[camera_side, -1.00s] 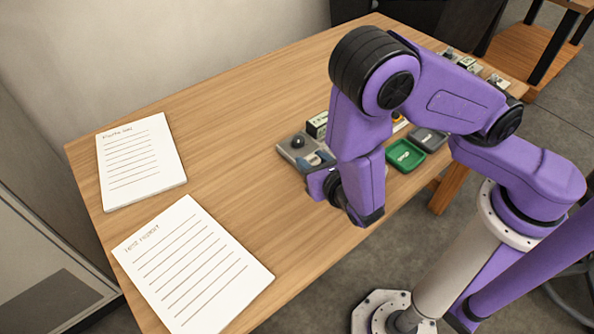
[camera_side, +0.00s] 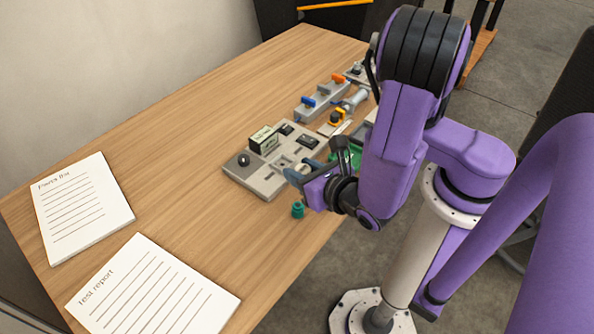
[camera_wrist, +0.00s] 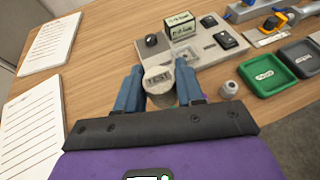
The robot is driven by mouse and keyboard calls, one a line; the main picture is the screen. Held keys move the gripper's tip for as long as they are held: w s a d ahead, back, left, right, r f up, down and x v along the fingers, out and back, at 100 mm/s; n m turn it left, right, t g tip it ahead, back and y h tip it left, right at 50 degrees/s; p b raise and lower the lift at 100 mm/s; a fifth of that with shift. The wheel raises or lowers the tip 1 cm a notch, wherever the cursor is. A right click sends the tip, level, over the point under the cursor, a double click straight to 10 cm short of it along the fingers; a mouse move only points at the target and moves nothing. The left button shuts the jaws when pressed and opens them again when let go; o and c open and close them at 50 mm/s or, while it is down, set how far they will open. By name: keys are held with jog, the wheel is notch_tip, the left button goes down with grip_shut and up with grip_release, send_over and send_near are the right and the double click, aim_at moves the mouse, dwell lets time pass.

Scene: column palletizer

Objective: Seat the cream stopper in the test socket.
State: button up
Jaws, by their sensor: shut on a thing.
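My gripper (camera_wrist: 159,85) is shut on the cream stopper (camera_wrist: 158,79), a short round piece with dark marking on its top, held between two blue-grey fingers. In the side view my gripper (camera_side: 299,174) is low at the near edge of the grey test board (camera_side: 238,171), and the stopper is mostly hidden by the fingers. The board also shows in the wrist view (camera_wrist: 204,58), just beyond the stopper. Whether the stopper touches the board cannot be told.
The board carries a black knob (camera_side: 243,160), a display box (camera_side: 264,139) and dark switches. A small teal piece (camera_side: 297,209) stands near the table's front edge. A pale round piece (camera_wrist: 229,90), a green tray (camera_wrist: 262,76) and a grey tray (camera_wrist: 300,58) lie right. Papers (camera_side: 82,207) lie left.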

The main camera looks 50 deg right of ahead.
jog(key=shift+w+f+m+h, duration=0.15)
jog(key=shift+w+m+h, duration=0.35)
jog(key=shift+m, duration=0.1)
jog(key=w+d+f+m+g+h, duration=0.2)
jog(key=w+m+g+h, duration=0.2)
jog(key=w+m+h, duration=0.15)
jog(key=m+g+h, duration=0.3)
jog(key=m+g, duration=0.2)
jog(key=g, duration=0.1)
send_over(283, 164)
jog(key=shift+a+f, duration=0.15)
jog(key=shift+f, duration=3.25)
jog(key=shift+f, duration=0.55)
jog(key=o, duration=1.4)
jog(key=shift+r, duration=0.1)
